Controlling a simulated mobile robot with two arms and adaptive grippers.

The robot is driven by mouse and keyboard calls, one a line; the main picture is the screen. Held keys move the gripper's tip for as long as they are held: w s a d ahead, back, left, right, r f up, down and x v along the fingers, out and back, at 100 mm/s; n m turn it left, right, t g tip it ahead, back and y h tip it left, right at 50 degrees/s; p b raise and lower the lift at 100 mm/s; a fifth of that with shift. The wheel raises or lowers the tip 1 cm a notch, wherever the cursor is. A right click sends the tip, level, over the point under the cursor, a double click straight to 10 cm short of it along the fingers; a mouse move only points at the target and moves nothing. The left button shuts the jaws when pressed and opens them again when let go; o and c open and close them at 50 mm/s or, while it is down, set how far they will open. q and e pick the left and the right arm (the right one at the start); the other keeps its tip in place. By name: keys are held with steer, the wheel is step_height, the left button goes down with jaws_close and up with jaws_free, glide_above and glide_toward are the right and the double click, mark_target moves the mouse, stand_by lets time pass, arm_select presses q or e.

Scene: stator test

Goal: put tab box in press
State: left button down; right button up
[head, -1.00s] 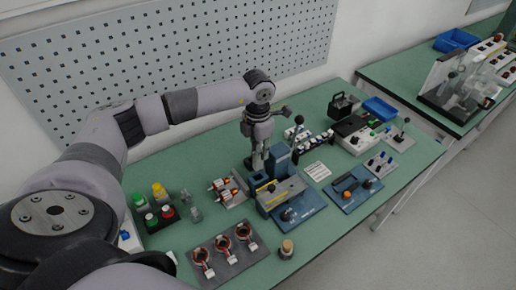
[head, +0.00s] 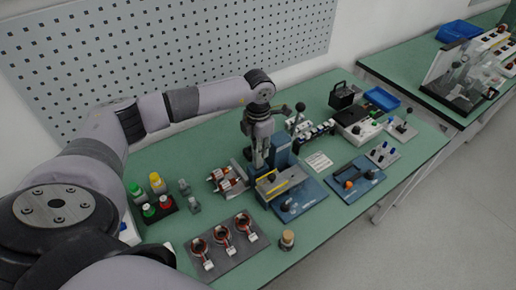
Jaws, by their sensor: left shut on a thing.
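The press is a blue machine (head: 290,200) with a grey bed and a yellow strip, standing near the middle of the green table. My left gripper (head: 258,164) points down just left of the press's blue upright. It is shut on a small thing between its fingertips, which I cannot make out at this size. I cannot tell whether the thing touches the press. I cannot pick out the tab box for certain. My right gripper is not in view.
A grey tray with copper-wound stators (head: 224,262) lies in front. Green, yellow and red-capped bottles (head: 157,183) stand left. A second blue fixture (head: 368,183) stands right of the press, with a blue bin (head: 381,98) behind. A small corked jar (head: 287,239) is near the front edge.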

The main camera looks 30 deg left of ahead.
arm_select(q)
steer(key=shift+f+b, duration=0.5)
steer(key=shift+b, duration=0.2)
stand_by(0.8)
steer(key=shift+f, duration=0.15)
steer(key=shift+f+b, duration=0.7)
steer(key=shift+f, duration=0.1)
steer(key=shift+f+b, duration=0.75)
steer(key=c, duration=1.4)
jaws_free()
steer(key=shift+r, duration=0.1)
